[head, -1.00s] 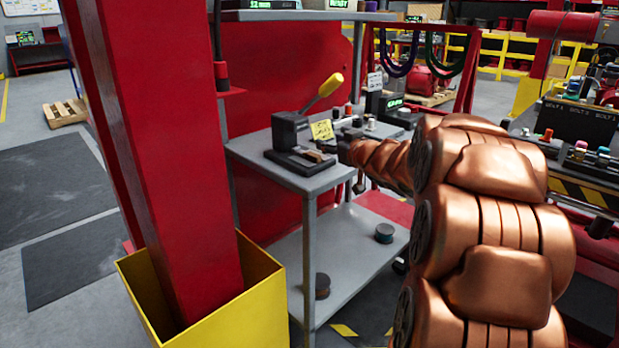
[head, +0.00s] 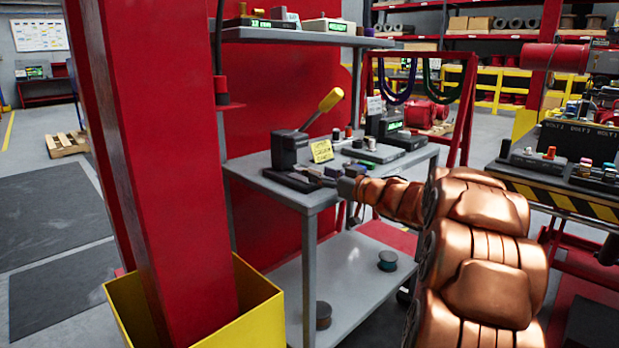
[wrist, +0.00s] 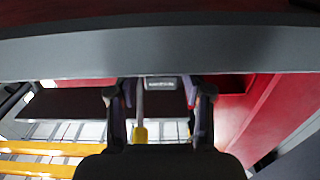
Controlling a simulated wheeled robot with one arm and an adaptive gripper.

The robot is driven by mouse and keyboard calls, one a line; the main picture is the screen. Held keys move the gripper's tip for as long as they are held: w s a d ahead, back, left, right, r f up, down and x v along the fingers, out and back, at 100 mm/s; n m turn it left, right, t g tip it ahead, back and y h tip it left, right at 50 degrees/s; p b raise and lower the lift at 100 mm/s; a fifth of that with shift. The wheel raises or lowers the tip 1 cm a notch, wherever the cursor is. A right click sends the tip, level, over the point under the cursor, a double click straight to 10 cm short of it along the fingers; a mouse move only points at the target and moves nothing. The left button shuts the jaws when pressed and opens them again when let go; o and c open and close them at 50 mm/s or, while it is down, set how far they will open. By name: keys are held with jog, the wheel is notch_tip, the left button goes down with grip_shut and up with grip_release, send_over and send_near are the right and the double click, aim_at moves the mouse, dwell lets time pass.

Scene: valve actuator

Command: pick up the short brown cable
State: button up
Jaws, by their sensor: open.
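I cannot make out a short brown cable for certain in either view. My gripper (head: 322,174) is at the front part of the grey bench top (head: 262,184), close to the base of a black lever press (head: 289,150). In the wrist view my gripper (wrist: 157,95) is open, with its two dark fingers apart and nothing visibly held. A yellow-tipped lever (wrist: 140,133) shows beyond, between the fingers. The small items by the gripper in the head view are too small to tell.
A yellow note (head: 322,151) stands beside the press. A red post (head: 150,170) in a yellow guard (head: 262,290) stands in front. Spools (head: 387,261) sit on the lower shelf. Purple cable loops (head: 397,85) hang behind. A grey edge (wrist: 150,50) crosses the wrist view.

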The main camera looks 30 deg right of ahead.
jog(key=shift+b+x, duration=0.35)
jog(key=shift+x, duration=1.3)
jog(key=shift+c, duration=0.3)
grip_shut()
